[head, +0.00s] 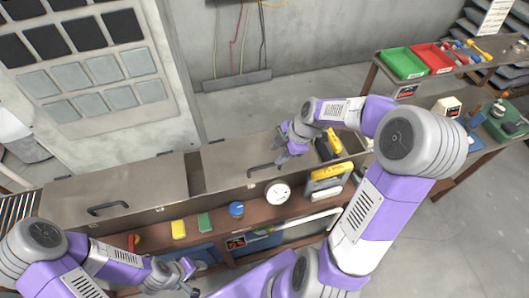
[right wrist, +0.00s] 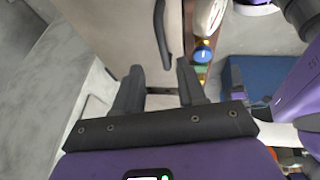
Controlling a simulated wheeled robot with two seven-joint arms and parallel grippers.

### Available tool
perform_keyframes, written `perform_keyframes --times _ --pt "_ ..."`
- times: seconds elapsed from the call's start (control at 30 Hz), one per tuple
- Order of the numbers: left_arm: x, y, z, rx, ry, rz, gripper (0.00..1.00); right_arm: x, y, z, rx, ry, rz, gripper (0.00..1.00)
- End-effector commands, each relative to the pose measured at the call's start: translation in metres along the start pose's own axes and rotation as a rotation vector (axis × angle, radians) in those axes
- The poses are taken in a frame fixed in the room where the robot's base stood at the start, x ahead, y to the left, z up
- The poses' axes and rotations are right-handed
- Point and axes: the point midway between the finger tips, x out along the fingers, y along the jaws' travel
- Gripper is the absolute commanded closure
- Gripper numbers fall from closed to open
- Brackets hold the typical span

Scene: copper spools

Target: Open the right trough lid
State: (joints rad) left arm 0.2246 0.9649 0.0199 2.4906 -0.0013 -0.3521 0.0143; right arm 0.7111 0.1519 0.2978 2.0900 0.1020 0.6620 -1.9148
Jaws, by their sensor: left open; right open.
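The right trough lid (head: 235,158) is a flat grey-brown panel at the middle of the head view and appears to lie closed. Its dark bar handle (head: 267,171) is near its front edge; the handle also shows in the right wrist view (right wrist: 162,36), just ahead of the fingers. My right gripper (head: 283,150) is open and empty, over the lid's right part near the handle and apart from it. It shows in the right wrist view (right wrist: 160,72) with fingers spread. My left gripper (head: 188,272) is open, low in front of the bench and away from the lid.
The left trough lid (head: 115,190) lies flat beside it, with its own handle (head: 108,209). A front shelf holds a yellow block (head: 179,229), a green block (head: 205,222), a blue-topped jar (head: 237,210) and a round dial (head: 278,193). Green (head: 404,63) and red bins (head: 434,58) stand back right.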

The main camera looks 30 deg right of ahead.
Motion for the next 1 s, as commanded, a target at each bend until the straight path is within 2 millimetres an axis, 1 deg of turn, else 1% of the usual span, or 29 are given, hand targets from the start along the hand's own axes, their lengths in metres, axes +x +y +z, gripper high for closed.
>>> perform_keyframes --times 0.2,0.3,0.4,0.53,0.77,0.8,0.87,1.0 --pt "-0.002 0.0 0.0 0.0 0.0 0.0 0.51 0.036 -0.001 -0.001 0.0 0.003 -0.005 0.6" --pt "-0.002 0.001 0.0 0.0 0.0 0.0 0.51 0.05 -0.001 -0.001 -0.001 0.003 -0.004 0.6" --pt "-0.002 0.001 0.0 0.0 0.0 0.0 0.51 0.06 -0.001 -0.001 0.0 0.003 -0.003 0.6" --pt "-0.003 0.001 0.0 0.0 0.0 0.0 0.51 0.067 0.0 -0.001 -0.001 0.001 -0.001 0.6" --pt "-0.003 0.001 0.0 0.0 0.0 0.0 0.51 0.068 0.0 -0.001 0.0 0.001 0.0 0.6" --pt "-0.003 0.001 0.0 0.0 0.0 0.0 0.51 0.068 0.0 -0.001 0.0 0.001 0.0 0.61" --pt "-0.003 0.001 0.0 0.0 0.0 0.0 0.51 0.068 0.0 -0.001 0.0 0.001 0.0 0.71" --pt "-0.003 0.001 0.0 0.0 0.0 0.0 0.51 0.068 0.0 -0.001 0.0 0.001 0.0 0.92"
